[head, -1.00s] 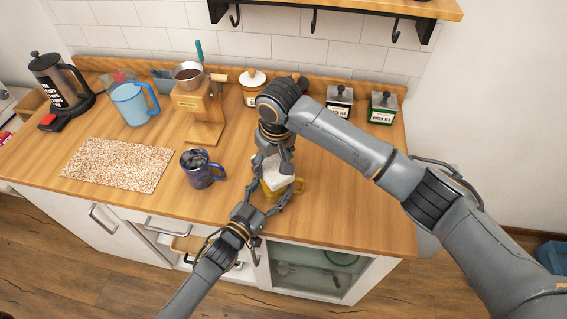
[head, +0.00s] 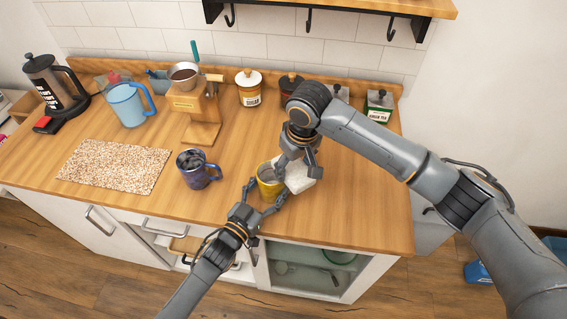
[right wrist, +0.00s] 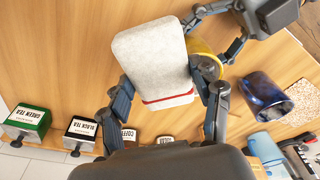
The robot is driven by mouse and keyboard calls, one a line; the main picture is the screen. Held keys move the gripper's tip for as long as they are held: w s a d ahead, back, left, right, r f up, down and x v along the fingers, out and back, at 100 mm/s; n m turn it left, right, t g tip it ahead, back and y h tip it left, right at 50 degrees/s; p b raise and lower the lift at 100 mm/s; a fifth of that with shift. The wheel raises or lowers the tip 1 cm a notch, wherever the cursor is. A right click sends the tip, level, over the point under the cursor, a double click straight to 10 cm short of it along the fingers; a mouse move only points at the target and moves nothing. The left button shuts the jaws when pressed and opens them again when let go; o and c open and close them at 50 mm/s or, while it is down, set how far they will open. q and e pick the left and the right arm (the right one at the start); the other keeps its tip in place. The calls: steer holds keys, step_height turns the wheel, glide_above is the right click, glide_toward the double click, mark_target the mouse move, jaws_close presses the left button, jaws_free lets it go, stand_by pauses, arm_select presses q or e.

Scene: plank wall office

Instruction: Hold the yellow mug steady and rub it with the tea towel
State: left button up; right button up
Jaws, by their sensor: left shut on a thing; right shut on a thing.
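The yellow mug (head: 269,186) stands on the wooden counter near its front edge. My left gripper (head: 266,197) is shut on the mug from the front, one finger on each side. My right gripper (head: 298,166) is shut on the folded white tea towel (head: 300,178), just right of the mug. In the right wrist view the towel (right wrist: 153,63) is a pale pad with a red stripe, between the fingers of my right gripper (right wrist: 165,92). The towel hides part of the mug (right wrist: 203,50) there; I cannot tell whether they touch.
A dark blue mug (head: 196,169) stands left of the yellow mug. A speckled mat (head: 115,166), light blue jug (head: 128,104), wooden coffee stand (head: 200,108) and French press (head: 52,85) are further left. Tea tins (head: 379,105) line the back. The counter's right part is clear.

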steer(key=shift+w+a+f, duration=0.1)
steer(key=shift+w+a, duration=0.05)
steer(key=shift+a, duration=1.05)
steer(key=shift+w+a+r, duration=0.1)
steer(key=shift+w+a, duration=0.05)
steer(key=shift+a, duration=1.1)
steer(key=shift+w+a+f, duration=0.1)
steer(key=shift+w+a, duration=0.05)
steer(key=shift+a, duration=1.05)
steer(key=shift+s+d, duration=0.25)
steer(key=shift+d, duration=1.55)
steer(key=shift+s+d, duration=0.2)
steer(key=shift+d, duration=1.6)
steer(key=shift+w+a, duration=0.2)
steer(key=shift+a, duration=1.6)
steer(key=shift+w+a, duration=0.2)
steer(key=shift+a, duration=1.55)
step_height(320, 180, up, 8)
steer(key=shift+a, duration=0.1)
arm_select(q)
steer(key=o, duration=1.5)
steer(key=shift+c, duration=0.2)
